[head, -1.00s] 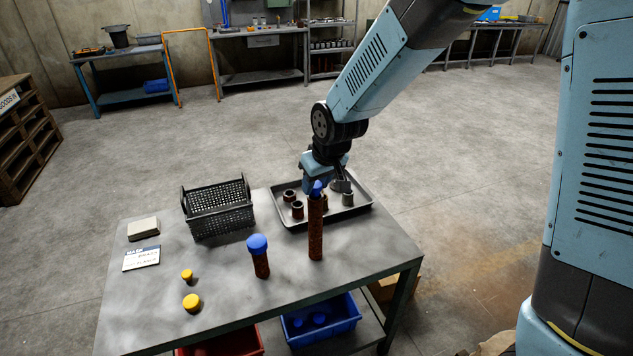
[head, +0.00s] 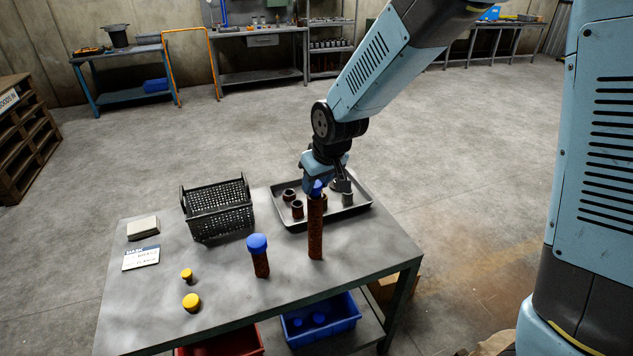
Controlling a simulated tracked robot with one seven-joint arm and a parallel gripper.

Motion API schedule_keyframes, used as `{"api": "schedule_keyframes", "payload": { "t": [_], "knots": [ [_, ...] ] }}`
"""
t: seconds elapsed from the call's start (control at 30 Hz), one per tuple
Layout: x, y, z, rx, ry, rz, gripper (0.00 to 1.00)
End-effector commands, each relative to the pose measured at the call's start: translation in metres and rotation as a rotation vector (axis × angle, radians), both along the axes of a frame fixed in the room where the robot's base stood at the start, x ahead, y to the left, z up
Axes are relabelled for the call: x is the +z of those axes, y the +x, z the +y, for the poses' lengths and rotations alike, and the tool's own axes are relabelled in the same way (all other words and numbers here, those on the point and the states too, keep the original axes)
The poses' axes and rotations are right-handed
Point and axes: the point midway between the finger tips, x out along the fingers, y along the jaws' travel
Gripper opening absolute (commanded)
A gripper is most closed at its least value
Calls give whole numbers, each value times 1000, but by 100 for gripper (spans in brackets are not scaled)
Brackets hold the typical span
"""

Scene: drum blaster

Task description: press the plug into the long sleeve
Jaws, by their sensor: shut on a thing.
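The long sleeve (head: 315,232) is a tall, rust-brown tube standing upright on the near part of the grey table. A blue plug (head: 317,187) is at its top end. My gripper (head: 327,184) is right at the plug, shut on it, with the arm reaching down from the upper right. How deep the plug sits in the sleeve is too small to tell. A shorter rusty sleeve (head: 261,264) stands to the left with a wide blue plug (head: 257,243) on top. Two yellow plugs, one small (head: 186,275) and one larger (head: 191,302), sit at the left front.
A dark tray (head: 357,207) holding several short sleeves lies behind the long sleeve. A black mesh basket (head: 219,222) stands at the back left. A pale block (head: 143,228) and a printed card (head: 141,258) lie at the left. A blue bin (head: 345,336) sits below the table.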

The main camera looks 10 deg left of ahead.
Motion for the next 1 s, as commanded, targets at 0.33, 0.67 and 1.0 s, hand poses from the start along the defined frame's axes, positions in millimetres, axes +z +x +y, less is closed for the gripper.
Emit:
{"api": "schedule_keyframes", "payload": {
  "t": [0.33,0.67,1.0],
  "knots": [
    [-2,0,0,0,0,0,10],
    [-7,0,0,0,0,0,10],
    [-9,0,1,0,1,1,10]
  ]
}}
